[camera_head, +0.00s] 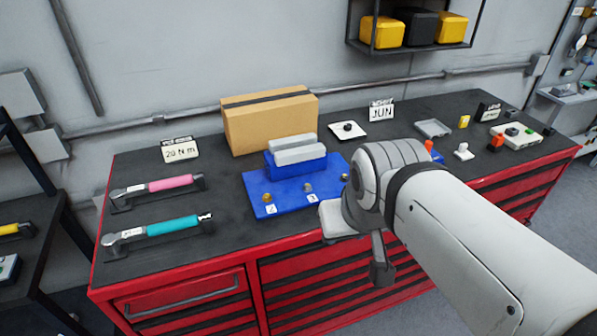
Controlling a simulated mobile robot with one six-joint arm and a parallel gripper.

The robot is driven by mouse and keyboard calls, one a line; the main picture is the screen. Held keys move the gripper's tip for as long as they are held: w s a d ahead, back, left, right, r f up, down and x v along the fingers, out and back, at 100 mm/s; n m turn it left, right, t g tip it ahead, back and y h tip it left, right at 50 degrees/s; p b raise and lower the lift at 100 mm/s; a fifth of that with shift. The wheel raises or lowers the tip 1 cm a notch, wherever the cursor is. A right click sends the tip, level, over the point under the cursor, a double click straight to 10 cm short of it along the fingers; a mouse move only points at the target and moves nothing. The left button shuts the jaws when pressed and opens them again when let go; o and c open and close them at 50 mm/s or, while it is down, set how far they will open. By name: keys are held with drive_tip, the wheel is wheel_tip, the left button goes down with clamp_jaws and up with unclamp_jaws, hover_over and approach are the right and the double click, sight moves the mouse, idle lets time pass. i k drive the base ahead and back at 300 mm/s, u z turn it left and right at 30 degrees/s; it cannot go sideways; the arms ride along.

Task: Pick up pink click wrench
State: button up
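The pink click wrench (170,184) lies on the left part of the dark workbench top. Its handle is pink, its ends are dark and grey, and it rests on dark holders. A teal click wrench (172,226) lies in front of it, roughly parallel. My gripper (379,264) is at the end of my white arm, over the front edge of the bench, well to the right of both wrenches. Its fingers are mostly hidden by my wrist, so I cannot tell whether they are open. The pink wrench is apart from my gripper.
A cardboard box (270,122) stands behind a blue fixture (262,190) with grey-topped blocks. A "20 Nm" sign (180,151) stands behind the wrenches. Small parts and trays (433,129) lie at the right. A wall shelf (415,45) hangs above. Bare bench top surrounds the wrenches.

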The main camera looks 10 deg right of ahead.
sight(118, 197)
drive_tip(key=u, duration=0.95)
drive_tip(key=k, duration=1.05)
drive_tip(key=u, duration=0.5)
drive_tip(key=i, duration=1.9)
drive_tip(key=z, duration=0.8)
